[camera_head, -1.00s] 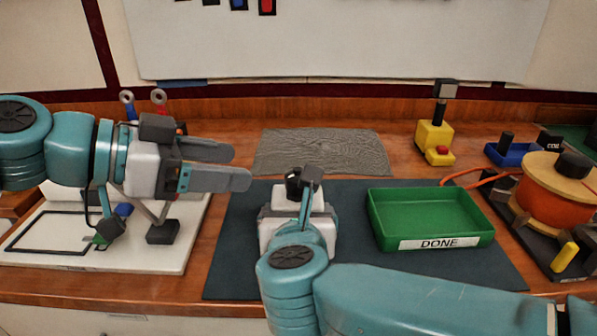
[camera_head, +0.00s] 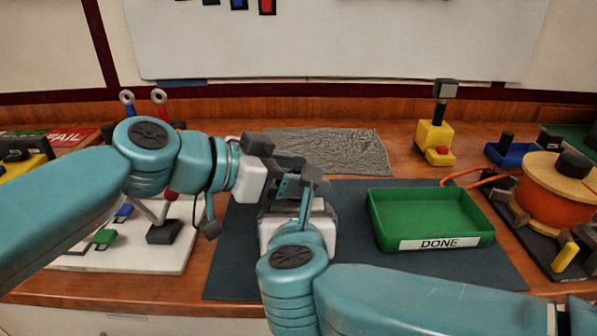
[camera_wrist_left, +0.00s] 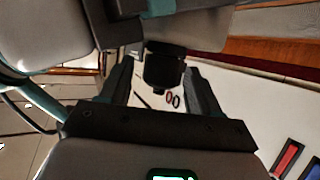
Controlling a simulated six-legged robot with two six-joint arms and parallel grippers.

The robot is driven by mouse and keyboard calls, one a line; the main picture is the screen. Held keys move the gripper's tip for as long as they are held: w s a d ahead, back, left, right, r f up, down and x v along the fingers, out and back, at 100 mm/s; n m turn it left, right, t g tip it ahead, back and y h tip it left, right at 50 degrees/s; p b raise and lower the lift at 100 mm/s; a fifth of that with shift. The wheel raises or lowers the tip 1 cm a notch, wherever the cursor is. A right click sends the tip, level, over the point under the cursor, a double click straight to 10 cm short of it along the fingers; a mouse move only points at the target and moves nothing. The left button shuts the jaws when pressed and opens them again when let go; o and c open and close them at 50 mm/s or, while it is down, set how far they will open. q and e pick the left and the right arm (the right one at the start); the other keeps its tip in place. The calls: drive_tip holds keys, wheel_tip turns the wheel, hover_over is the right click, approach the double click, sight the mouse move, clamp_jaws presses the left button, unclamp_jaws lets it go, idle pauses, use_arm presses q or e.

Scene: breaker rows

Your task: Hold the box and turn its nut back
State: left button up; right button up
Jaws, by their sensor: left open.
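My left gripper (camera_head: 300,168) reaches in from the left, above the dark mat and just behind my right wrist. In the left wrist view its two dark fingers (camera_wrist_left: 160,78) are open and apart. A dark block with a rounded end (camera_wrist_left: 165,65) shows between them; I cannot tell whether it is the nut or whether a finger touches it. My right gripper's pale housing (camera_head: 296,232) is over the mat in the middle; its fingertips are hidden. I cannot make out the box; it is hidden behind my grippers.
A green tray marked DONE (camera_head: 383,237) stands right of my right gripper on the dark mat (camera_head: 235,270). A cable spool (camera_head: 553,205) and a yellow device (camera_head: 434,138) are farther right. A white board (camera_head: 170,255) with small parts lies at left. A grey textured mat (camera_head: 350,150) lies behind.

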use_arm(q)
drive_tip(key=c, duration=1)
drive_tip(key=shift+n+t+y, duration=0.6)
drive_tip(key=shift+n+t, duration=0.8)
drive_tip(key=shift+t, duration=0.1)
drive_tip(key=o, duration=1)
drive_tip(key=shift+y, duration=0.3)
drive_tip(key=shift+a, duration=0.15)
drive_tip(key=v, duration=1.1)
drive_tip(key=shift+s+a+r, duration=0.2)
drive_tip(key=shift+s+a, duration=0.05)
